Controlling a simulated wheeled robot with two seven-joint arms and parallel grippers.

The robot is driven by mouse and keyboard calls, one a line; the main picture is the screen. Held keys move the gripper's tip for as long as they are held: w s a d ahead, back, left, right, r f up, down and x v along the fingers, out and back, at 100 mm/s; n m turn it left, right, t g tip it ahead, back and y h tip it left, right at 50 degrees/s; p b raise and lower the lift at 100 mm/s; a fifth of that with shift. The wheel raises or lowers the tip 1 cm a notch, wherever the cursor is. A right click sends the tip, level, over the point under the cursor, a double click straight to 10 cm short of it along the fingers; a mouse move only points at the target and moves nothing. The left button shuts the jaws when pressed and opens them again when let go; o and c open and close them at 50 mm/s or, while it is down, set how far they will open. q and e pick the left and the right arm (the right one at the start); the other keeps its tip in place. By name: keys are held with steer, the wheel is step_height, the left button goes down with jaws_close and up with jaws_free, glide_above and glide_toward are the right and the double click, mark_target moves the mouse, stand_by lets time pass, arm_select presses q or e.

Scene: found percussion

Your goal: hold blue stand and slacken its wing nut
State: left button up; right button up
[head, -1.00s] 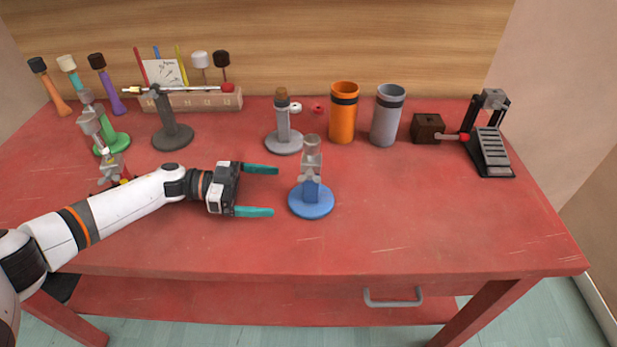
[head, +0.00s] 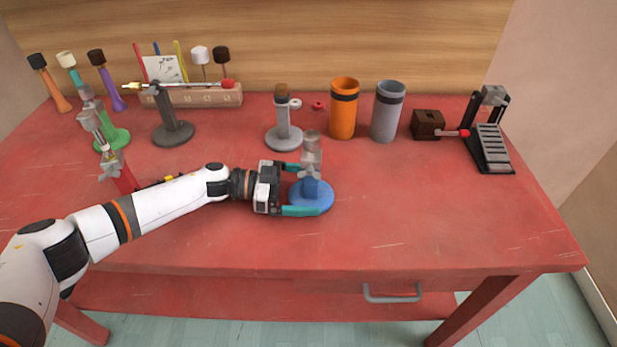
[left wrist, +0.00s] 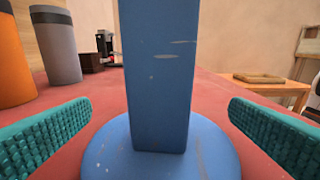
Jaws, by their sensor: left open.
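The blue stand (head: 325,196) stands upright on the red table, with a round base, a blue post and a grey metal top. The grey wing nut (head: 310,172) sits on the front of its post. My left gripper (head: 302,190) is open, low over the base, with its teal fingers on either side of the post. In the left wrist view the blue post (left wrist: 158,80) rises between the two fingers, with gaps on both sides. The wing nut is out of that view. My right gripper is not in view.
A grey stand (head: 284,136) stands just behind the blue one. An orange cup (head: 343,115) and a grey cup (head: 387,117) stand at the back. A black pedal (head: 490,145) is at the right. The table's front right is clear.

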arm_select(q)
steer(key=c, duration=1.8)
steer(key=shift+c, duration=0.2)
